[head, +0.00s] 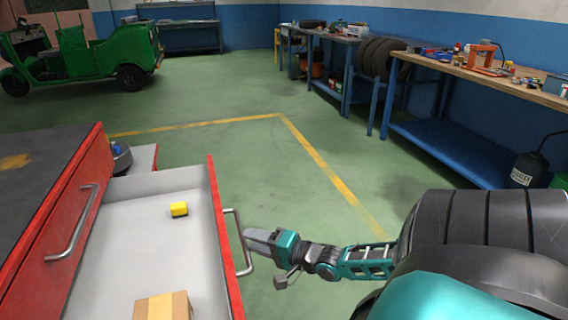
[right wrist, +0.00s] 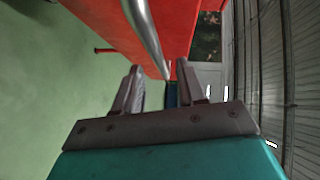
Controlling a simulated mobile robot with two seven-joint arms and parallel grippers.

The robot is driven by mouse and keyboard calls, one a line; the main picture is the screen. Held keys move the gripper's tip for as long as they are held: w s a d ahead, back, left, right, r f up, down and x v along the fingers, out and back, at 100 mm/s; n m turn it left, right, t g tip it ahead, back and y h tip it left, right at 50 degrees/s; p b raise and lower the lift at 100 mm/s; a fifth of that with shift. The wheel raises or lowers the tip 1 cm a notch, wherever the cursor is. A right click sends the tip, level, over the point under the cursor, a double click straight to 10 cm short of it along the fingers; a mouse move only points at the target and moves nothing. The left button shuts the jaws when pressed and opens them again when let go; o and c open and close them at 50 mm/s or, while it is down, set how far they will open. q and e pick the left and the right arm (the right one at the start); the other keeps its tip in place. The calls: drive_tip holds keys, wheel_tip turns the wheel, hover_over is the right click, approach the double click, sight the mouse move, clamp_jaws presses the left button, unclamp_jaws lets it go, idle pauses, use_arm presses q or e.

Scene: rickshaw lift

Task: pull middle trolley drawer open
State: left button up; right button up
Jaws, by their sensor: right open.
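The red trolley (head: 88,200) stands at the left in the head view. A drawer (head: 135,215) with a grey inside and a red front stands pulled out below a closed drawer (head: 62,240). The open drawer's metal bar handle (head: 236,238) faces right. My right gripper (head: 255,240) is at this handle, with its jaws open. In the right wrist view the handle bar (right wrist: 146,30) runs down towards the space between the open fingers (right wrist: 158,72); contact cannot be told. My left gripper is not in view.
Blue workbenches (head: 455,142) line the right wall. A green rickshaw (head: 85,55) stands at the back left. The green floor (head: 215,130) between is clear.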

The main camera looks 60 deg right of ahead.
drive_tip(key=s+d+r+p, duration=0.1)
drive_tip(key=s+p, duration=0.1)
drive_tip(key=s, duration=0.7)
drive_tip(key=shift+s+d+r+p, duration=0.15)
drive_tip(key=shift+s+r+p, duration=0.1)
drive_tip(key=shift+s+p, duration=0.1)
